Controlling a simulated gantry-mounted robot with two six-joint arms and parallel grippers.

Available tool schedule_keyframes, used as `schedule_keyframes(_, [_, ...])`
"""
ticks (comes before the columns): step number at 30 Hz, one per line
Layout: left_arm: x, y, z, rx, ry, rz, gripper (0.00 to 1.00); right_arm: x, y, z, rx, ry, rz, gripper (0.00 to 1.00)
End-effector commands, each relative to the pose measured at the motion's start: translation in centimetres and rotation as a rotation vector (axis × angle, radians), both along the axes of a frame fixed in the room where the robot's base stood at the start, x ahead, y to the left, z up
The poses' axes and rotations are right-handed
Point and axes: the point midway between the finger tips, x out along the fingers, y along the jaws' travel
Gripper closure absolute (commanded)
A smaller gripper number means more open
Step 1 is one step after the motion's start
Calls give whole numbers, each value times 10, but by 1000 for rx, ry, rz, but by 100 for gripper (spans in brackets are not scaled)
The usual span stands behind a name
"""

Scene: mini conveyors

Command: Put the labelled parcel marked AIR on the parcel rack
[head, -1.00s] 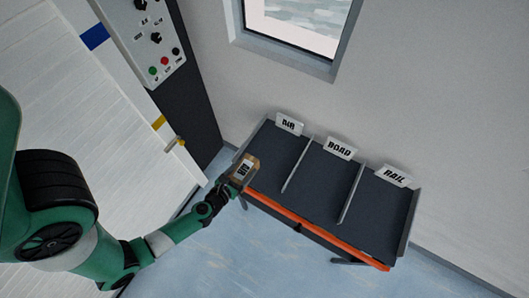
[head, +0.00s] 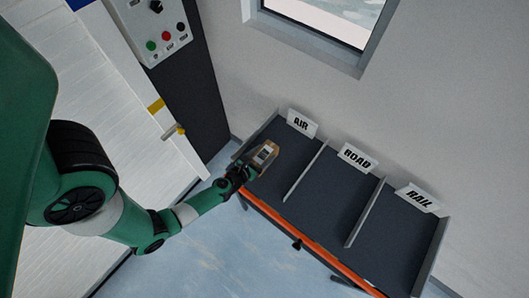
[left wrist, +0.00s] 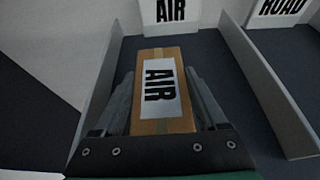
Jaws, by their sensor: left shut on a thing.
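The parcel (head: 264,154) is a small brown box with a white label; in the left wrist view the label on the parcel (left wrist: 160,88) reads AIR. My left gripper (head: 249,167) is shut on it, with one finger along each side. In the left wrist view the gripper (left wrist: 160,105) holds it over the dark floor of the AIR compartment. The parcel rack (head: 333,194) has three compartments under the signs AIR (head: 301,123), ROAD (head: 357,158) and RAIL (head: 419,198). I cannot tell whether the parcel touches the rack. My right gripper is not in view.
Thin upright dividers (head: 305,171) part the compartments, and an orange strip (head: 312,243) runs along the rack's front edge. The compartments show no other parcels. A control panel (head: 150,28) and a white slatted surface (head: 120,110) are at left.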

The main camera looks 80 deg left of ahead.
Motion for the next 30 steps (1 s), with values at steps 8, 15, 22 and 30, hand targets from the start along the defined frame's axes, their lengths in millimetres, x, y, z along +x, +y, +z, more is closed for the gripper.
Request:
schedule_keyframes(8, [0,0,-4,0,-1,1,100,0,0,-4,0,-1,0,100])
schedule_keyframes(15, [-1,0,-7,0,0,1,6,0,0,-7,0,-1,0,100])
schedule_keyframes(22, [-1,0,-7,0,0,1,0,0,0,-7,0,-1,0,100])
schedule_keyframes(30, [-19,-14,6,-1,3,0,0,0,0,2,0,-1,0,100])
